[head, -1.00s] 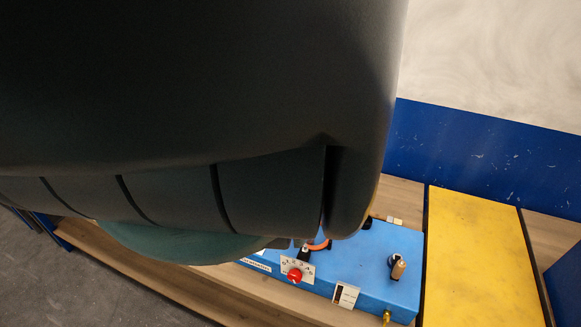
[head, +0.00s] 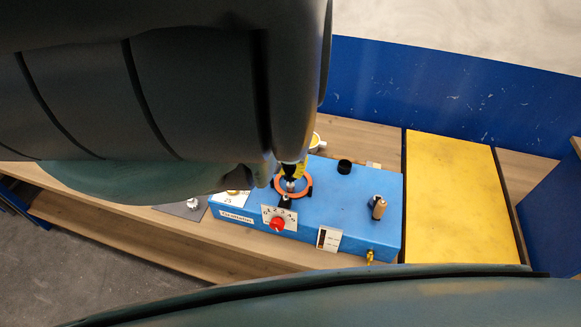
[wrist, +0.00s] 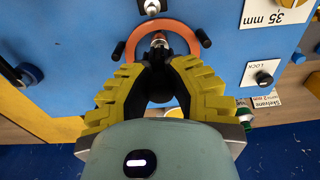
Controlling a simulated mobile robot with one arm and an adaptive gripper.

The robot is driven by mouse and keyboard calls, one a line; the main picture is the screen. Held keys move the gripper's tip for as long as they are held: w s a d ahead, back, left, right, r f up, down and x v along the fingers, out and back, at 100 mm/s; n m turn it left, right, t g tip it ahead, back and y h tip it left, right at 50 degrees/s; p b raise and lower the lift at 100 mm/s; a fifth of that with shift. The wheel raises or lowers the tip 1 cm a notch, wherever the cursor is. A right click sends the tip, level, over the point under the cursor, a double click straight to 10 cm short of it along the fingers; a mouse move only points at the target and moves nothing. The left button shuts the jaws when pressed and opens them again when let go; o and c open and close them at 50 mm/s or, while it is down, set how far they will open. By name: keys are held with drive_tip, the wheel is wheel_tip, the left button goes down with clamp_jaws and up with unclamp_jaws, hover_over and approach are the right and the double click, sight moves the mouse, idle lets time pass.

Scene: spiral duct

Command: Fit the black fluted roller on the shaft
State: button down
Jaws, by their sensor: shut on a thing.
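My gripper (wrist: 161,64) has yellow ridged fingers closed around a dark, round piece (wrist: 160,84), which I take to be the black fluted roller. The fingers hide much of it, and its flutes do not show. Just beyond the fingertips, a short metal piece (wrist: 160,41), apparently the shaft, stands inside the orange ring (wrist: 199,33). In the head view the gripper (head: 289,176) is above the orange ring (head: 307,186) on the blue box. Whether the roller is around the shaft or only above it, I cannot tell.
The blue box (head: 350,215) carries a red dial knob (head: 277,223), a black cylinder (head: 344,166) at the back and an upright handle (head: 379,207) at right. A yellow panel (head: 450,195) lies to its right.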

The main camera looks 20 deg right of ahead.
sight(291, 180)
drive_tip(key=shift+f+b, duration=0.65)
drive_tip(key=shift+b, duration=0.15)
idle(1.7)
drive_tip(key=shift+f, duration=0.35)
drive_tip(key=shift+f+b, duration=0.7)
drive_tip(key=shift+b, duration=0.45)
idle(1.2)
drive_tip(key=shift+c, duration=2.3)
unclamp_jaws()
drive_tip(key=shift+r+p, duration=2.9)
drive_tip(key=shift+r, duration=1.1)
